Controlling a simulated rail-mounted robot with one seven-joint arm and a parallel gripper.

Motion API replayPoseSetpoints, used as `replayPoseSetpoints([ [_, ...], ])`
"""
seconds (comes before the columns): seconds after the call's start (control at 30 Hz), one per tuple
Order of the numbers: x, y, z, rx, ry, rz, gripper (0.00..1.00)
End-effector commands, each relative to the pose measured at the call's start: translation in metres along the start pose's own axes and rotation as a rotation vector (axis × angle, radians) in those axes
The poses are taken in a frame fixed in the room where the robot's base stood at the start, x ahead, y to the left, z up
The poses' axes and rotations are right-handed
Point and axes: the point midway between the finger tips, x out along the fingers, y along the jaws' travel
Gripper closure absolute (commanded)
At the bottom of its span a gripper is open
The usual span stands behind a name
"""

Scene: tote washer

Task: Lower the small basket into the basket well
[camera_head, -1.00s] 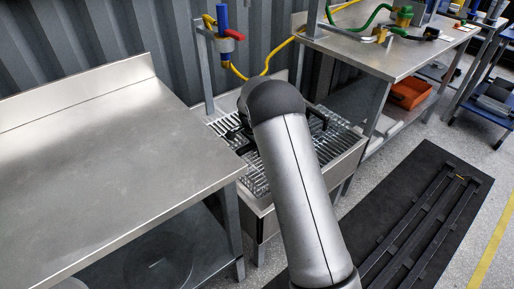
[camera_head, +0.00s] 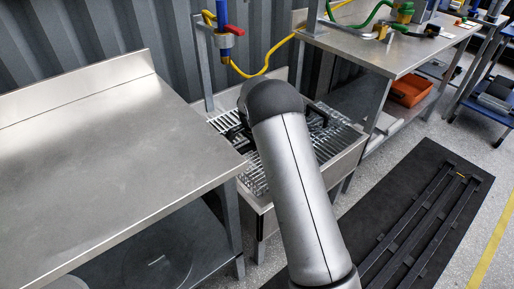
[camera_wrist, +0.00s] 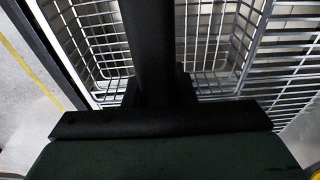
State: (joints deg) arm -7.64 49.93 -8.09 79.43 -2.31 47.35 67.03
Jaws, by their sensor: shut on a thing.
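The small basket (camera_wrist: 210,50) is a light metal wire basket, seen close below my gripper in the wrist view. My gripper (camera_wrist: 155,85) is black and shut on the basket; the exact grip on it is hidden. In the head view, my arm covers most of the gripper and basket, with black parts showing on both sides of the arm. The basket well (camera_head: 343,160) is the steel basin between the two benches, with wire bars at its top. How deep the basket sits in it cannot be told.
A bare steel bench (camera_head: 110,140) stands left of the well. Another bench (camera_head: 385,55) stands at right, with a green hose and fittings on top. A tap post with a blue and red valve (camera_head: 228,35) and a yellow hose stands behind the well. A black floor mat (camera_head: 425,215) lies at right.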

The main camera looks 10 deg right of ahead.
Motion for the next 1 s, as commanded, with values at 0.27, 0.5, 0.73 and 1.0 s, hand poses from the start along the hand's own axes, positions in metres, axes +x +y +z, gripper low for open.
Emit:
replayPoseSetpoints([
  [0.27,-0.002,-0.001,-0.001,0.0,0.001,-0.002,1.0],
  [0.5,0.004,-0.001,0.0,0.0,0.001,-0.002,1.0],
  [0.73,0.014,-0.001,0.002,0.0,0.001,-0.002,1.0],
  [1.0,0.026,-0.001,0.004,0.0,0.001,-0.002,1.0],
])
